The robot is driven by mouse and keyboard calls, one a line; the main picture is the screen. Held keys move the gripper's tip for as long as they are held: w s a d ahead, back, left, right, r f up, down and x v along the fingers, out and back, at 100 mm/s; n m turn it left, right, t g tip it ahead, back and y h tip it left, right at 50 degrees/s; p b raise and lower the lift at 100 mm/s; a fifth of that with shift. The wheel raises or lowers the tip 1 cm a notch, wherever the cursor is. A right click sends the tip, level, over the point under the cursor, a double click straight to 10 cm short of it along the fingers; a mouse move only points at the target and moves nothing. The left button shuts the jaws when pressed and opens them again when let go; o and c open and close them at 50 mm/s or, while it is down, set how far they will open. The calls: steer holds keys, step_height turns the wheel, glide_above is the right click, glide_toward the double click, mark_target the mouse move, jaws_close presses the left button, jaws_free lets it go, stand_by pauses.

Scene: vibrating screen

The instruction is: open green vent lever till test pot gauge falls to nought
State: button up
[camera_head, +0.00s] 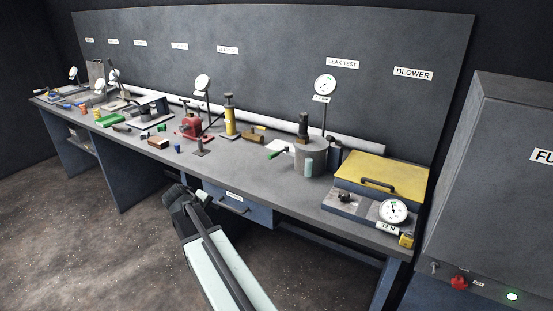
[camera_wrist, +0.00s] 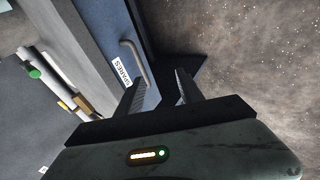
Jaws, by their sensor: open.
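The test pot (camera_head: 311,158) is a grey cylinder on the bench under the LEAK TEST sign. Its round white gauge (camera_head: 325,85) stands on a thin post behind it; the needle is too small to read. A small green lever (camera_head: 274,155) sticks out at the pot's left side, with a purplish bit beside it. My gripper (camera_wrist: 161,82) is open and empty, with the drawer front beyond its fingers. In the head view my gripper (camera_head: 186,204) is in front of the bench, below the top, well left of the pot and apart from the lever.
The drawer (camera_head: 238,205) with a bar handle, marked SPARES in the wrist view (camera_wrist: 106,65), is close to my gripper. A yellow-lidded box (camera_head: 380,170) and dial (camera_head: 393,211) stand right of the pot. A red device (camera_head: 191,125) and yellow cylinder (camera_head: 230,120) stand left.

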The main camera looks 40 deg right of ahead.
mark_target(271, 156)
steer(key=w+d+r+n+h, duration=0.1)
steer(key=w+d, duration=0.1)
steer(key=d, duration=0.4)
steer(key=w+d+r+n+t+h+b, duration=0.1)
steer(key=w+d+r+h, duration=0.1)
steer(key=d, duration=0.5)
steer(key=w+d+r+n+h+b, duration=0.1)
steer(key=w+d+r+n+h, duration=0.1)
steer(key=d, duration=0.4)
steer(key=shift+w+d+r+t, duration=0.1)
steer(key=shift+d+t, duration=0.2)
steer(key=shift+t, duration=0.1)
steer(key=s+d+r+n+h, duration=0.1)
steer(key=d, duration=0.3)
steer(key=s+d+r+n+h, duration=0.1)
steer(key=s+d, duration=0.1)
steer(key=d, duration=0.2)
steer(key=s+d+r+n+h+b, duration=0.1)
steer(key=d+r, duration=0.1)
steer(key=d, duration=0.2)
steer(key=shift+s+d+r+n, duration=0.1)
steer(key=shift+s+d+n, duration=0.1)
steer(key=shift+d+n, duration=0.15)
steer(key=b+x, duration=0.1)
steer(key=x, duration=0.6)
steer(key=shift+d+f+b, duration=0.2)
steer(key=shift+d+b, duration=0.15)
steer(key=shift+b, duration=0.05)
jaws_close()
steer(key=shift+w+r, duration=0.1)
